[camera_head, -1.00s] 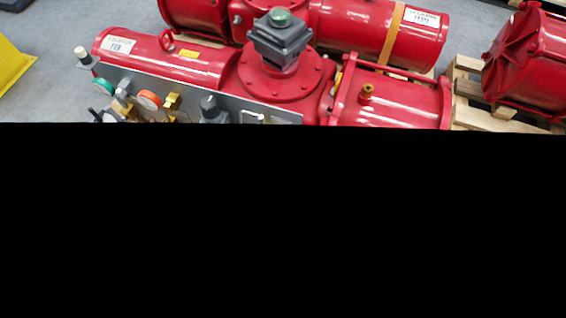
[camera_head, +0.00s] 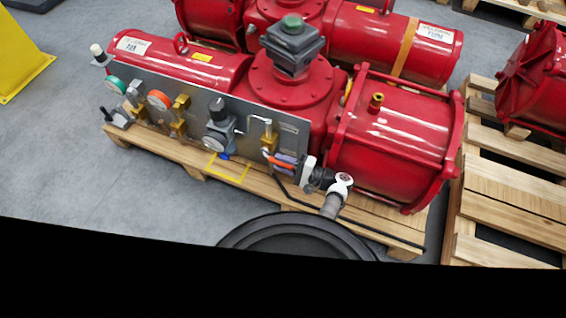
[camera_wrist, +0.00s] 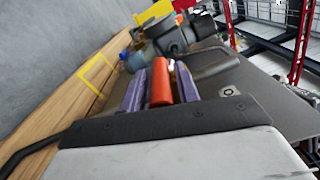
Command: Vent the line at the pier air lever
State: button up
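The near red valve actuator (camera_head: 240,80) lies on a wooden pallet, with a grey panel (camera_head: 180,115) along its front. Its white label (camera_head: 131,44) is too blurred to read surely. An orange lever (camera_head: 277,163) sticks out at the panel's right end, below a brass fitting (camera_head: 268,140). My gripper (camera_head: 284,163) is there, with its purple fingers on either side of the lever. In the wrist view the orange lever (camera_wrist: 161,82) lies lengthwise between the fingers, very close to both. Whether they press on it is unclear.
Gauges, brass valves and a grey regulator (camera_head: 219,125) sit on the panel left of my gripper. A yellow square outline (camera_head: 229,172) is below them. A second red actuator (camera_head: 380,45) lies behind. A pallet (camera_head: 510,190) stands at right.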

jog(key=shift+o, duration=0.8)
notch_tip(320, 180, up, 20)
jog(key=p, duration=0.3)
jog(key=shift+p, duration=0.4)
